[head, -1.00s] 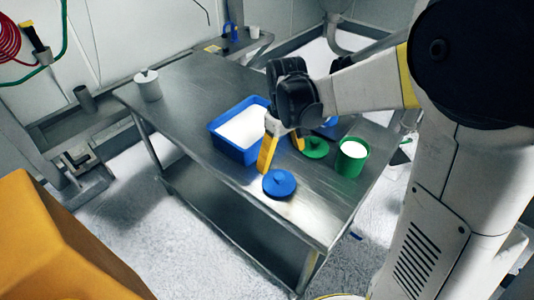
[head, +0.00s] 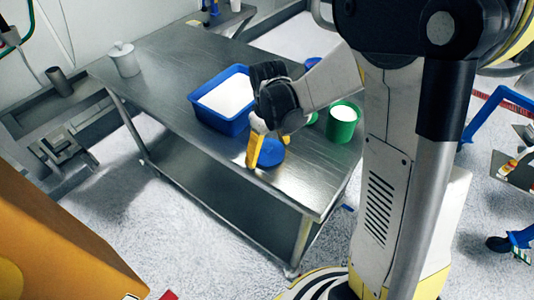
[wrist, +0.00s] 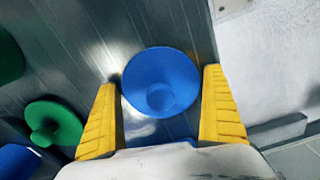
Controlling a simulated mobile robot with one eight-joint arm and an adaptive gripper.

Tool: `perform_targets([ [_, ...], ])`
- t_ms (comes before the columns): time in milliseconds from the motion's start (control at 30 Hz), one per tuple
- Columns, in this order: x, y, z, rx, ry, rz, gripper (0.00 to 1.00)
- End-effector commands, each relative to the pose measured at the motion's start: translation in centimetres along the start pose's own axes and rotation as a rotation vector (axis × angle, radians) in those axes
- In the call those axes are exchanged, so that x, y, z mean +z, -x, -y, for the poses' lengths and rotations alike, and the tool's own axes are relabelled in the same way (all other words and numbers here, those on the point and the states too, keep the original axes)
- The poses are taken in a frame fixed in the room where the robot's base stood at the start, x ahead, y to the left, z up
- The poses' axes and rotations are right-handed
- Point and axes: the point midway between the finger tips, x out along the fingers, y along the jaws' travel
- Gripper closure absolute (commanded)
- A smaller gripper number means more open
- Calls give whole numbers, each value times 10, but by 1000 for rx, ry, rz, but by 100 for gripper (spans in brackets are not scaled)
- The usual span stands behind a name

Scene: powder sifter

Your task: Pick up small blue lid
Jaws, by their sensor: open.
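The small blue lid (head: 271,153) lies on the steel table near its front edge, partly hidden behind my gripper in the head view. In the wrist view the lid (wrist: 161,80) is a round blue disc with a knob, knob side toward the camera. My gripper (wrist: 162,88) is open, with one yellow finger on each side of the lid's near part. Nothing is held. In the head view my gripper (head: 265,150) is low over the table at the lid; whether the fingers touch the lid cannot be told.
A blue tub of white powder (head: 224,102) stands left of my gripper, and a green container of white powder (head: 342,122) stands right. A green lid (wrist: 54,124) lies nearby. A white lidded jar (head: 124,60) is at the far left. The table's front left is clear.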

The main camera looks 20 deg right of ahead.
Motion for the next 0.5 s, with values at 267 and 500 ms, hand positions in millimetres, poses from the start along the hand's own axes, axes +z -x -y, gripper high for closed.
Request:
perform_targets([
  [267, 0, 1, 0, 0, 0, 0, 43],
  [500, 0, 2, 0, 0, 0, 0, 43],
])
